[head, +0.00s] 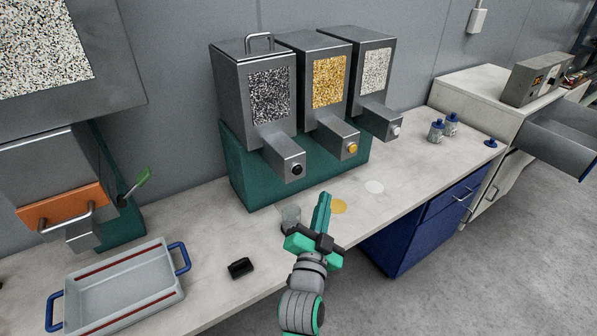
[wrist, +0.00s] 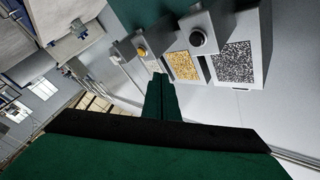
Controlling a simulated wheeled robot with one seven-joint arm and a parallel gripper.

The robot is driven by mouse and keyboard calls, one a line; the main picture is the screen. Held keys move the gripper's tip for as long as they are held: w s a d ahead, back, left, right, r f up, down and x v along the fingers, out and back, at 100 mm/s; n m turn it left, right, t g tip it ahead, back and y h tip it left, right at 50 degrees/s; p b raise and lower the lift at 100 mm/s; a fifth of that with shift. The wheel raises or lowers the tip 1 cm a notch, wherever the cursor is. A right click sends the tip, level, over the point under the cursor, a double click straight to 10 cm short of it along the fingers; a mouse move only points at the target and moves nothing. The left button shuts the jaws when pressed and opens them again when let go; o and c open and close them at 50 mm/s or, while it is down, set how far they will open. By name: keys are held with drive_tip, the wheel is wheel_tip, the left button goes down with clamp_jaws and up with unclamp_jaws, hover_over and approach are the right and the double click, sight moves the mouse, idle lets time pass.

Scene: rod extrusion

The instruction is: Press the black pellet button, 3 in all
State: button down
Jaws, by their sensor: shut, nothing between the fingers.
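The black button (head: 296,170) is on the end of the spout of the left dispenser (head: 254,92), which has a window of dark pellets. In the wrist view the black button (wrist: 198,39) is at the upper middle. My gripper (head: 322,212) is shut and empty, below and to the right of the black button and apart from it. In the wrist view its fingers (wrist: 160,95) point toward the dispensers. A clear cup (head: 290,216) stands on the counter below the black-button spout, partly hidden by my gripper.
The yellow button (head: 352,148) and white button (head: 396,130) are on the neighbouring dispensers. A grey tray (head: 125,287) with blue handles and a small black object (head: 240,267) lie on the counter at left. Blue-capped bottles (head: 437,130) stand at right.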

drive_tip(key=w+a, duration=0.5)
drive_tip(key=w, duration=0.2)
idle(0.5)
drive_tip(key=shift+w+a, duration=0.15)
idle(1.8)
drive_tip(key=shift+w+a, duration=0.15)
drive_tip(key=shift+w, duration=0.15)
drive_tip(key=shift+w+a, duration=0.35)
drive_tip(key=shift+w, duration=0.05)
idle(1.0)
drive_tip(key=shift+d, duration=0.1)
drive_tip(key=shift+s+d, duration=0.5)
drive_tip(key=shift+s, duration=0.25)
drive_tip(key=shift+s, duration=0.1)
drive_tip(key=shift+s+d, duration=0.75)
drive_tip(key=shift+s, duration=0.25)
drive_tip(key=shift+s+d, duration=0.7)
drive_tip(key=shift+s, duration=0.25)
